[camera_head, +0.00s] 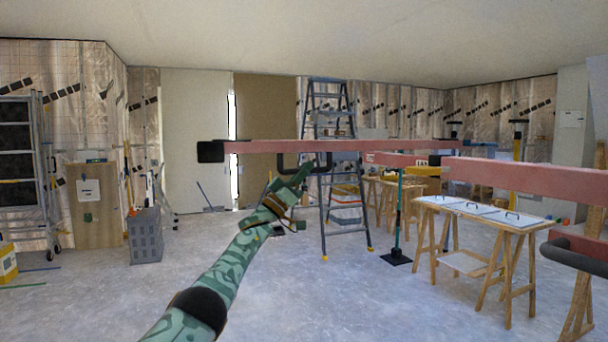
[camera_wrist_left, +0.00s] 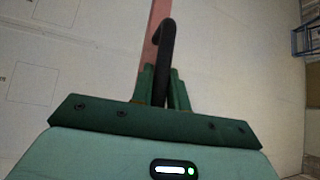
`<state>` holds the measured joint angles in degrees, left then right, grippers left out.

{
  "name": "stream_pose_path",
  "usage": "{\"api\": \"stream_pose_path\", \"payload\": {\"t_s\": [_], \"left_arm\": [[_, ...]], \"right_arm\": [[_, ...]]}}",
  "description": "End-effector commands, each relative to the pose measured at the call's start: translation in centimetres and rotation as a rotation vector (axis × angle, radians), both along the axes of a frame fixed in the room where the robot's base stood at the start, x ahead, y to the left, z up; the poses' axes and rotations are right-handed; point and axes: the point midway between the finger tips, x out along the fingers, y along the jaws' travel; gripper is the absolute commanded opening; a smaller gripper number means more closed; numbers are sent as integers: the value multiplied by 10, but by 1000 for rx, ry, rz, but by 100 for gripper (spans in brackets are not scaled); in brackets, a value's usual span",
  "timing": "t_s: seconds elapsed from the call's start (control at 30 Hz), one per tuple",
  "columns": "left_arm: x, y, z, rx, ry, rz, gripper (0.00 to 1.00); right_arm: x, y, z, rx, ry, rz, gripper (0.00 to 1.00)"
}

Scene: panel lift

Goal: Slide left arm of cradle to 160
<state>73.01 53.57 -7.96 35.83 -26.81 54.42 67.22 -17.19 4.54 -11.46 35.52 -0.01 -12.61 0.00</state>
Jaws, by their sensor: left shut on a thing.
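The left arm of the cradle is a long pinkish-red beam (camera_head: 270,147) with a black block (camera_head: 211,151) on its left end, level across the middle of the head view. A black loop handle (camera_head: 281,161) hangs under it. My green left gripper (camera_head: 303,176) is at this handle, its arm rising from the bottom. In the left wrist view its fingers (camera_wrist_left: 163,88) are shut on the dark handle bar (camera_wrist_left: 166,52), with the beam (camera_wrist_left: 154,40) behind. Any number on the scale is too small to read. My right gripper does not show.
More red beams (camera_head: 535,178) extend at the right, with a dark rounded bar (camera_head: 575,254) close at the edge. A trestle table (camera_head: 482,211) stands at the right. A stepladder (camera_head: 331,200) stands behind the gripper. A grey crate (camera_head: 145,236) is at the left. Floor at lower centre is clear.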

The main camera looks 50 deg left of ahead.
Motion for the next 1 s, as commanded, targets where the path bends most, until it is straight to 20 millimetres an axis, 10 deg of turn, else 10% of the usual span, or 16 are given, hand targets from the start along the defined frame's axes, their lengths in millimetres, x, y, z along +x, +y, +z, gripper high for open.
{"api": "stream_pose_path", "payload": {"t_s": [0.13, 0.57, 1.0], "left_arm": [[0, 0, -1, 2, 3, 1, 38], [-5, 1, -5, 1, 2, 1, 38], [-59, 5, -55, 1, 5, 1, 38]], "right_arm": [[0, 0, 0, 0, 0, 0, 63], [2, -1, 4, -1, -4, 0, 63], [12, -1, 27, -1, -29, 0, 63]]}}
